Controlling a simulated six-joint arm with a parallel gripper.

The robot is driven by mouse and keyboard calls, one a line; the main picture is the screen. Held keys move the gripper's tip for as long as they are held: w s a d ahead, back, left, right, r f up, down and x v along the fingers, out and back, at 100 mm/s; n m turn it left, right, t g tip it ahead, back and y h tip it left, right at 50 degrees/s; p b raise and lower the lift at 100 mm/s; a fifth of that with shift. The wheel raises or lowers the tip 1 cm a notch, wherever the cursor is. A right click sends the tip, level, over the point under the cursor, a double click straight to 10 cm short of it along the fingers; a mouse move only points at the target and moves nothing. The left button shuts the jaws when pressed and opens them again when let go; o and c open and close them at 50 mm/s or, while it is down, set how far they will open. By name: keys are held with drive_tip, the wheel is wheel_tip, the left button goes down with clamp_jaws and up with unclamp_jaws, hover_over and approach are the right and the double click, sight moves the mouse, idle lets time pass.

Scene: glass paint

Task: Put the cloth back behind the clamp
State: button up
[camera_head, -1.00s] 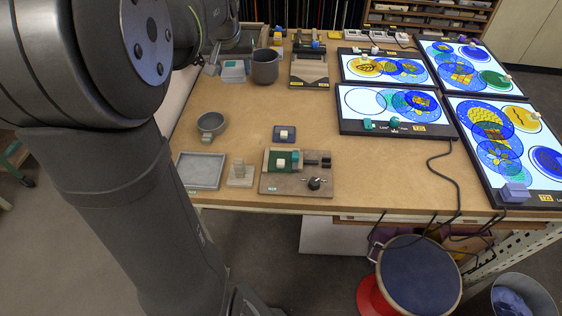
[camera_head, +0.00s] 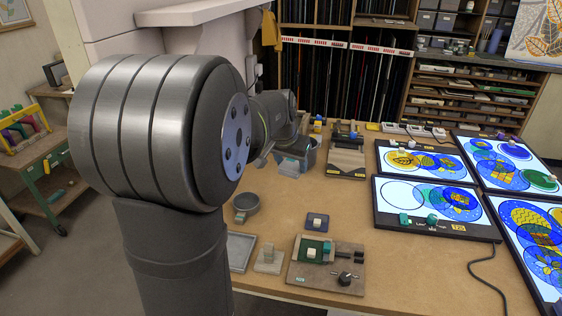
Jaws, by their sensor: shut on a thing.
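My gripper (camera_head: 264,156) is at the end of my arm, low over the back left of the table, small and partly hidden by my wrist. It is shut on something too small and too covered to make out. A pale grey block with a teal edge (camera_head: 291,165) is close on its right; I cannot tell whether they touch. A wooden board (camera_head: 300,279) at the table's front carries a dark knob and clamp-like fittings, with a green pad (camera_head: 309,252) bearing a white cube. I cannot tell for sure which thing is the cloth.
A small pot (camera_head: 246,205), a blue pad (camera_head: 317,228) and a grey tray (camera_head: 240,252) lie nearer. Lit panels (camera_head: 438,236) fill the right. The table's middle is clear.

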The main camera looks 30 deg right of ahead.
drive_tip(key=s+d+f+m+g, duration=0.3)
drive_tip(key=s+d+f+m, duration=0.2)
drive_tip(key=d+f+m, duration=0.15)
drive_tip(key=m+g, duration=0.2)
drive_tip(key=m, duration=0.7)
hover_over(350, 224)
drive_tip(key=w, duration=0.1)
drive_tip(key=f, duration=0.4)
drive_tip(key=a+f, duration=0.1)
drive_tip(key=f, duration=0.1)
drive_tip(key=shift+y, duration=0.3)
drive_tip(key=shift+f, duration=2.35)
drive_tip(key=shift+f, duration=0.55)
drive_tip(key=o, duration=0.9)
drive_tip(key=shift+o, duration=0.2)
drive_tip(key=v, duration=1.7)
drive_tip(key=shift+w, duration=0.35)
